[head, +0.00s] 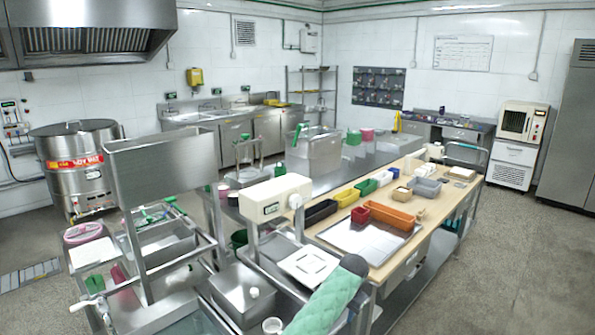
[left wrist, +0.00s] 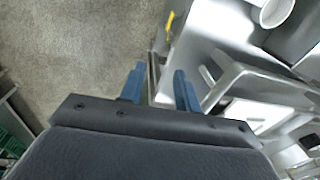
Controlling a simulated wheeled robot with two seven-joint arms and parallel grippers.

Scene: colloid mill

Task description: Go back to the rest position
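My left gripper (left wrist: 160,84) shows in the left wrist view with its two blue fingers apart and nothing held between them. Grey floor and a thin metal edge show in the gap. Its fingers are beside steel equipment that fills the right of that view; contact cannot be told. I cannot make out either gripper clearly in the head view. My right gripper is in neither view.
A white cup (left wrist: 276,12) stands at the upper right in the left wrist view. In the head view, a cream machine housing (head: 275,197), a steel bin (head: 242,294) and a green quilted mitt (head: 325,302) are close in front. A wooden-topped table (head: 452,200) holds coloured bins. Floor (head: 515,260) is clear at right.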

